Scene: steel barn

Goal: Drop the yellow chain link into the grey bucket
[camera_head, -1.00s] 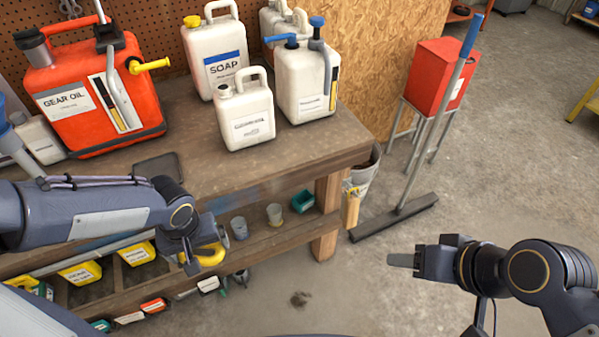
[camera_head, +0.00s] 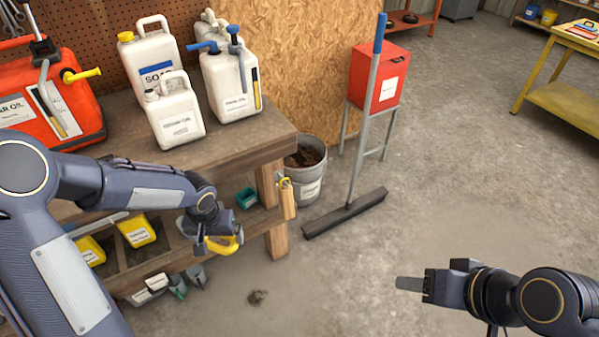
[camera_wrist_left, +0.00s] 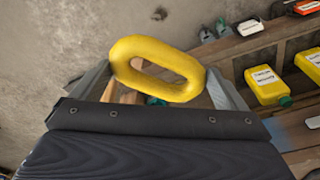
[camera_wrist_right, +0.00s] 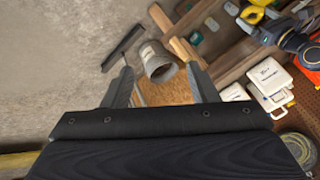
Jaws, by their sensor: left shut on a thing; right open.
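The yellow chain link (camera_wrist_left: 158,68) is an oval ring held between the fingers of my left gripper (camera_wrist_left: 160,85). In the head view the link (camera_head: 222,245) shows below my left gripper (camera_head: 212,238), in front of the bench's lower shelf. The grey bucket (camera_head: 308,180) stands on the floor at the bench's right end, right of and beyond the left gripper, with dark brown contents. The bucket also shows in the right wrist view (camera_wrist_right: 157,62). My right gripper (camera_head: 412,285) is empty over the floor at the right; its fingers (camera_wrist_right: 162,88) are spread apart.
The wooden bench (camera_head: 235,150) carries several jugs.

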